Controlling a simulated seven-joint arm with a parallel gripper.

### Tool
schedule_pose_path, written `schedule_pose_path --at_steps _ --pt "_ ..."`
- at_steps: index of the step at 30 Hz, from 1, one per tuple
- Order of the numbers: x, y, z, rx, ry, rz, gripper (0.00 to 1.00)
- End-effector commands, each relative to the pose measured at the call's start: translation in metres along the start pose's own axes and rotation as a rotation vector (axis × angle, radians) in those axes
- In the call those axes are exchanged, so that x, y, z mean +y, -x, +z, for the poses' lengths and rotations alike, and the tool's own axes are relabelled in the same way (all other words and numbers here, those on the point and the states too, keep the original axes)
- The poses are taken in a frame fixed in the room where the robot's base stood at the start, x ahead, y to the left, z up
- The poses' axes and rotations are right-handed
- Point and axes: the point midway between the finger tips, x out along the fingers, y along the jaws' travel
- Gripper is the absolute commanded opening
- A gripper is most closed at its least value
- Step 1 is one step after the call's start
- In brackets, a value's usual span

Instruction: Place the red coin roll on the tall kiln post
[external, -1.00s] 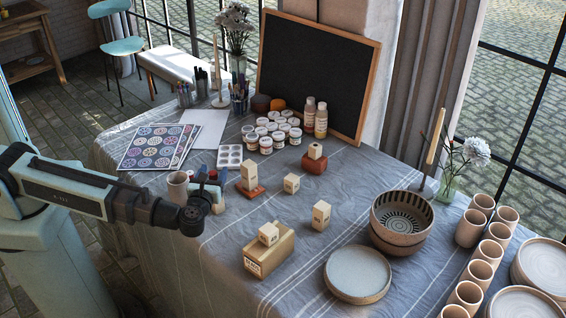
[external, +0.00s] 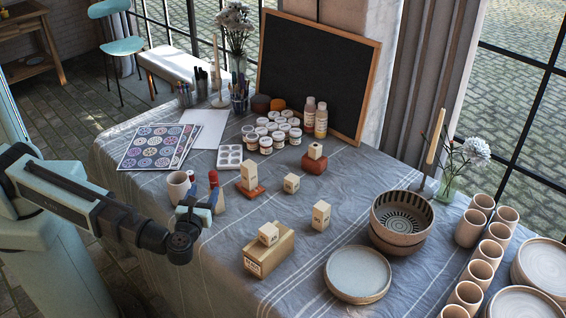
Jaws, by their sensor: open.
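My gripper (external: 203,195) is at the left part of the table, beside the tan cup, with its jaws open. A small upright red piece (external: 213,178) shows just beyond it and looks like the red coin roll; the gripper partly hides its surroundings, and I cannot tell whether they touch. Several pale kiln posts stand on the table. A tall one (external: 249,174) stands on an orange-red slab (external: 251,192). Another fairly tall one (external: 321,215) stands directly on the cloth. Which is the tall kiln post is not certain from the picture.
A tan cup (external: 178,188), paint jars (external: 266,146), a bowl (external: 402,240) and a plate (external: 357,272) stand around.

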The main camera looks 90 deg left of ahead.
Motion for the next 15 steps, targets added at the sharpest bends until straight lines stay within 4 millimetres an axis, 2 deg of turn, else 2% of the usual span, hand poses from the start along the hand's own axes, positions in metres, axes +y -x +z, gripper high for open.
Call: schedule_pose_path --at_steps 6,15 --pt "-0.001 0.019 0.0 0.0 0.0 -0.001 0.59" --pt "0.0 0.024 0.0 0.0 0.0 0.001 0.59"
